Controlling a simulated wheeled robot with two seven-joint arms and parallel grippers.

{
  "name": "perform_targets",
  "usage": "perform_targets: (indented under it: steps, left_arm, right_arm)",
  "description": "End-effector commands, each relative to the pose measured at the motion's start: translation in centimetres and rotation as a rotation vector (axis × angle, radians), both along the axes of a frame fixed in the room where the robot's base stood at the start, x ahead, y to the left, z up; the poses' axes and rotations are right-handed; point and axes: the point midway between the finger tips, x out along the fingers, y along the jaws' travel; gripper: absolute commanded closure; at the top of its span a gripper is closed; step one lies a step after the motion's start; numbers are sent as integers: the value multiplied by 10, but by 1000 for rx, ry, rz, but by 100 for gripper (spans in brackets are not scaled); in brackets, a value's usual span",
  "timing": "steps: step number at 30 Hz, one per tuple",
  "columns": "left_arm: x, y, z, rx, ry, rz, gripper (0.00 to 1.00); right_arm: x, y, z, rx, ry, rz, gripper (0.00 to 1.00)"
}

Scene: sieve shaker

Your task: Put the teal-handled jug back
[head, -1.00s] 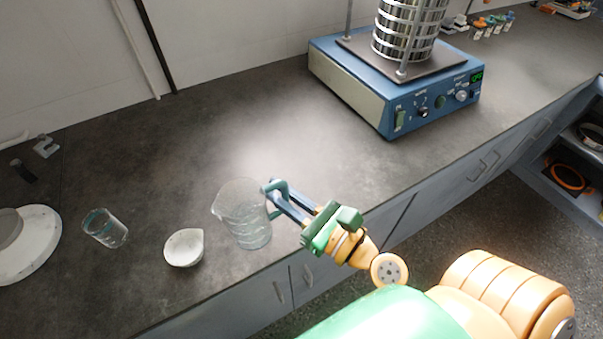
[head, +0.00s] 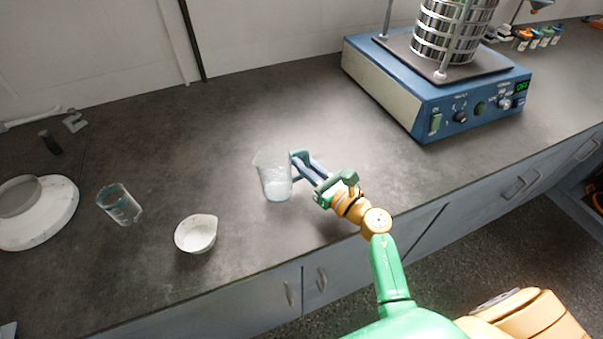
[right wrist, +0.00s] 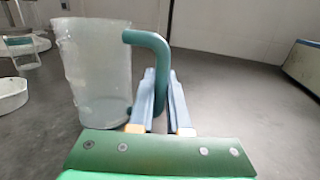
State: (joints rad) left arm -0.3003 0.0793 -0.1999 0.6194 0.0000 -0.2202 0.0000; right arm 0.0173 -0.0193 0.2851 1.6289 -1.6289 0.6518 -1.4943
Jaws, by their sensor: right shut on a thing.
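The teal-handled jug (head: 274,178) is a clear, see-through vessel with a spout at its upper left, upright at the middle of the counter. My right gripper (head: 303,163) reaches in from the right and is shut on its handle. In the right wrist view the jug (right wrist: 92,70) stands left of the fingers, and the teal handle (right wrist: 150,42) passes down between the fingertips (right wrist: 158,95). I cannot tell whether the jug's base touches the counter. My left gripper is not in view.
A round white device (head: 60,212) is at the far left. The blue sieve shaker (head: 440,95) stands at the back right. The counter (head: 240,115) behind the jug is clear.

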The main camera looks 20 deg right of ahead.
Motion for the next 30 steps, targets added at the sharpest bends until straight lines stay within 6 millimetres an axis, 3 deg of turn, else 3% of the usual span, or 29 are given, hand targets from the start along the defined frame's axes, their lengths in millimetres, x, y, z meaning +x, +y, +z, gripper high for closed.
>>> perform_targets:
  steps: [1, 3, 14, 15, 17, 18, 27, 30]
  left_arm:
    - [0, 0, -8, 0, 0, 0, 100]
    - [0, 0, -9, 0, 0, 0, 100]
    - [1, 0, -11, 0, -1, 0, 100]
    - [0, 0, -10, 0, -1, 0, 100]
    - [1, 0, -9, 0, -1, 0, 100]
    - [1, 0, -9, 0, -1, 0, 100]
    - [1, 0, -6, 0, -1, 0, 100]
    - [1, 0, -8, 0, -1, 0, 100]
  right_arm:
    - [0, 1, -13, 7, 3, -1, 100]
    - [0, 1, -20, 5, 2, -1, 100]
    - [-1, 1, -24, 1, -1, 1, 100]
    - [-1, 1, -23, 1, 1, 0, 74]
    - [-1, 1, -22, 1, 1, 0, 58]
    - [-1, 1, -22, 1, 1, 0, 55]
    - [-1, 1, -19, 1, 0, 0, 55]
    - [-11, -4, -22, -1, 3, -1, 55]
